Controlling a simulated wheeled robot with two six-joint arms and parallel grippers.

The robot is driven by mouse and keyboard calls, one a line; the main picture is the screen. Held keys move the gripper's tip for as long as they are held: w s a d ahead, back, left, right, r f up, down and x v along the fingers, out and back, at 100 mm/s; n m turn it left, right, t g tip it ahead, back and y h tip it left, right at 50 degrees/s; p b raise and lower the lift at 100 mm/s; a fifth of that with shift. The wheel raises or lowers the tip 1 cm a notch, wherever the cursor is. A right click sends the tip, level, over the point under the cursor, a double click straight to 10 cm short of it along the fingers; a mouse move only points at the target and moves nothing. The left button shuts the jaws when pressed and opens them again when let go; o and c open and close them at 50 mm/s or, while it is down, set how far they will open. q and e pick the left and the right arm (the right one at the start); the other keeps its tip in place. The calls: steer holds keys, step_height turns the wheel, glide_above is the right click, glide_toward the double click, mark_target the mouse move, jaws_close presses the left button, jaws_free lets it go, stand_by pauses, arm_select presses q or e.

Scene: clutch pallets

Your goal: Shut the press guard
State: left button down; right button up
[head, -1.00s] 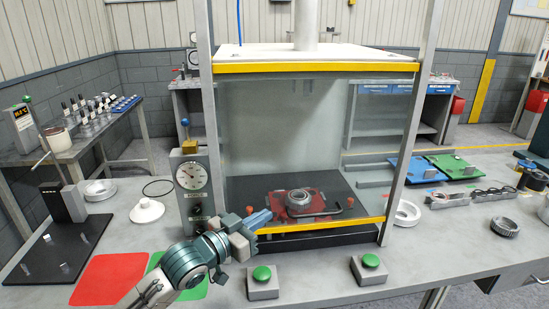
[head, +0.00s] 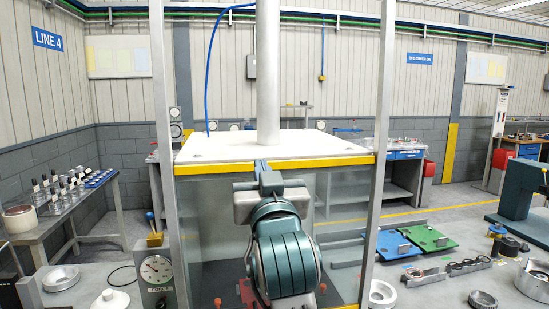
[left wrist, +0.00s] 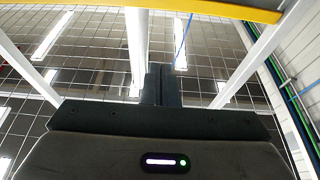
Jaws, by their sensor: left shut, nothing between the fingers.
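The press stands in the middle of the head view, with a white top plate (head: 250,148) between two grey posts. A yellow bar (head: 330,162) runs along the plate's front edge. The clear press guard (head: 210,225) shows below it, largely hidden by my left arm; its exact position is hard to tell. My left gripper (head: 264,168) is shut and empty, pointing up, its fingertips in front of the yellow bar. I cannot tell whether they touch it. The left wrist view shows the closed fingers (left wrist: 162,84) below the yellow bar (left wrist: 215,9). My right gripper is not in view.
A dial gauge box (head: 156,272) stands left of the press. Blue (head: 396,244) and green (head: 427,238) trays lie to the right, with metal parts nearer. A side bench (head: 70,215) with small parts is at far left. The press interior is mostly hidden.

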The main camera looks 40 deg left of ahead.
arm_select(q)
step_height(320, 180, up, 4)
steer(key=f+p, duration=0.1)
steer(key=p, duration=0.4)
glide_above(253, 179)
steer(key=s+d, duration=0.2)
steer(key=f, duration=0.3)
steer(key=shift+w+a+f+p, duration=0.1)
steer(key=shift+w+f+p, duration=0.15)
steer(key=shift+f+p, duration=0.15)
step_height(253, 179, down, 5)
steer(key=b, duration=0.6)
steer(key=shift+f, duration=0.2)
